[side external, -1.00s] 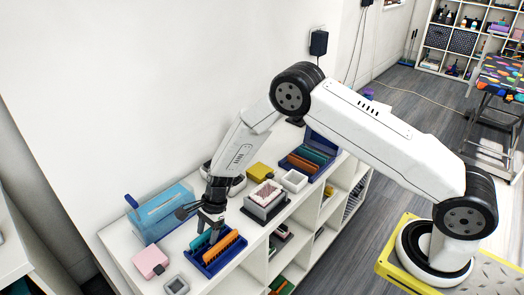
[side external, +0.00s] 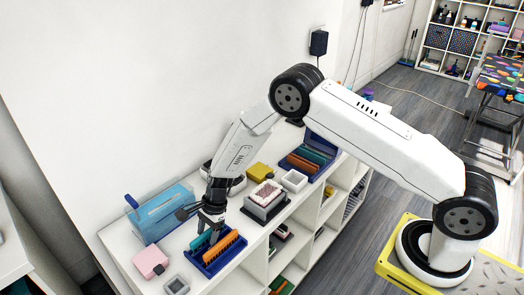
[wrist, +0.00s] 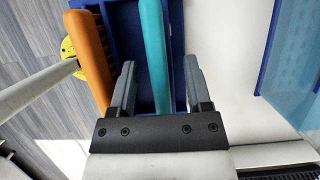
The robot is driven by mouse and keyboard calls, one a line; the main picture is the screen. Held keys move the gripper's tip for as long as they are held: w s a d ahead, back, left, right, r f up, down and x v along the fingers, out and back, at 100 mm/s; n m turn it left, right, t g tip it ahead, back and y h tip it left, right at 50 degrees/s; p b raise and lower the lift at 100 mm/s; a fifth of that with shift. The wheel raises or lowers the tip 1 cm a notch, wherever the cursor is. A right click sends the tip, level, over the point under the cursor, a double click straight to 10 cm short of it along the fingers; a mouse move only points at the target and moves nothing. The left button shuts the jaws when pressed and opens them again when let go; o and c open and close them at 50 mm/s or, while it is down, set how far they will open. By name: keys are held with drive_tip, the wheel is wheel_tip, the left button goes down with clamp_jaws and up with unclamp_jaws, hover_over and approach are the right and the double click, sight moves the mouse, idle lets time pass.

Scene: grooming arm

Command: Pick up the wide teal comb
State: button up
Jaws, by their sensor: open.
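The teal comb (wrist: 154,55) stands in a blue tray (wrist: 125,30), beside an orange comb (wrist: 88,60). In the wrist view my gripper (wrist: 158,75) is open, with one finger on each side of the teal comb and a gap showing on both sides. In the side view my gripper (side external: 211,226) is low over the blue tray (side external: 207,271) near the front of the shelf top.
A translucent blue box (side external: 163,213) stands behind the tray, against the wall side. A pink block (side external: 151,262) and a grey square dish (side external: 176,285) sit to the left. A grey stand (side external: 265,203), a yellow block (side external: 259,171) and another comb tray (side external: 311,158) lie to the right.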

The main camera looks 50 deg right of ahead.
sight(204, 233)
idle(0.4)
clamp_jaws()
drive_tip(key=shift+r, duration=0.75)
wheel_tip(204, 233, up, 2)
drive_tip(key=s+d+r, duration=0.3)
drive_tip(key=s+r, duration=0.7)
drive_tip(key=s, duration=0.3)
drive_tip(key=shift+s+d, duration=0.2)
drive_tip(key=shift+s, duration=0.1)
drive_tip(key=shift+f, duration=0.1)
